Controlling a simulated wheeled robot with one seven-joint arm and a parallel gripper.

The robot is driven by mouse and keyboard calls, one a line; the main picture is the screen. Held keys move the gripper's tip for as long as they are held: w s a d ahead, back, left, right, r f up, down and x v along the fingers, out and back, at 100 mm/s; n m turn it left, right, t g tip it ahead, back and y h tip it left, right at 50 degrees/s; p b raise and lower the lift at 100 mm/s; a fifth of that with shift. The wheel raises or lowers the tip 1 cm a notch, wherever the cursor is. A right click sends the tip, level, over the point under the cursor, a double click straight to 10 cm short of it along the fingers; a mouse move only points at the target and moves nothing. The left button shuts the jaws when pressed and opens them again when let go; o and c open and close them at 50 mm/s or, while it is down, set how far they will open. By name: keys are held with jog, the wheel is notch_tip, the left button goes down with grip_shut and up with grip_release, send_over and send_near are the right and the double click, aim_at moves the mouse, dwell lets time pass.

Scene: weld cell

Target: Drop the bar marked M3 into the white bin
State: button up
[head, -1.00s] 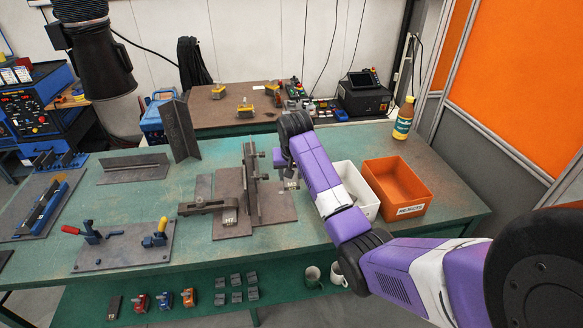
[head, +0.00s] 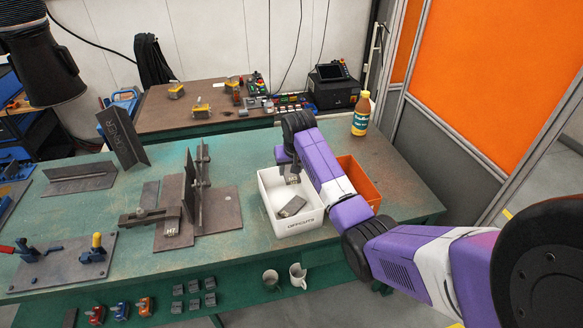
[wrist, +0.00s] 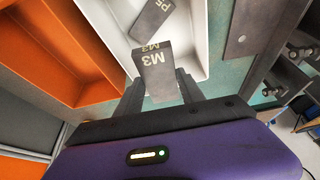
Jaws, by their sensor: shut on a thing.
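The bar marked M3 (wrist: 156,68) is a short grey block held between the jaws of my gripper (wrist: 158,88) in the wrist view. In the head view my gripper (head: 290,177) is above the white bin (head: 297,224), which carries the label OFFCUTS. The held bar (head: 293,179) shows there as a small grey end. Another grey bar (head: 292,207) lies inside the white bin; in the wrist view it bears a mark (wrist: 152,18) that looks like P-something. My arm hides part of the bin's right side.
An orange bin (head: 358,182) stands right of the white bin, partly behind my arm. A bottle (head: 361,114) stands at the bench's back right. A fixture with a bar marked M1 (head: 171,228) is to the left. Mugs (head: 297,275) sit on the lower shelf.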

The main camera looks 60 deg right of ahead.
aim_at(291, 175)
notch_tip(291, 175, down, 5)
jog(key=b, duration=0.3)
jog(key=shift+w, duration=0.1)
jog(key=shift+r, duration=0.1)
jog(key=o, duration=1.3)
jog(key=shift+o, duration=0.6)
jog(key=shift+a, duration=0.1)
jog(key=shift+b+v, duration=0.35)
jog(key=shift+v, duration=3.5)
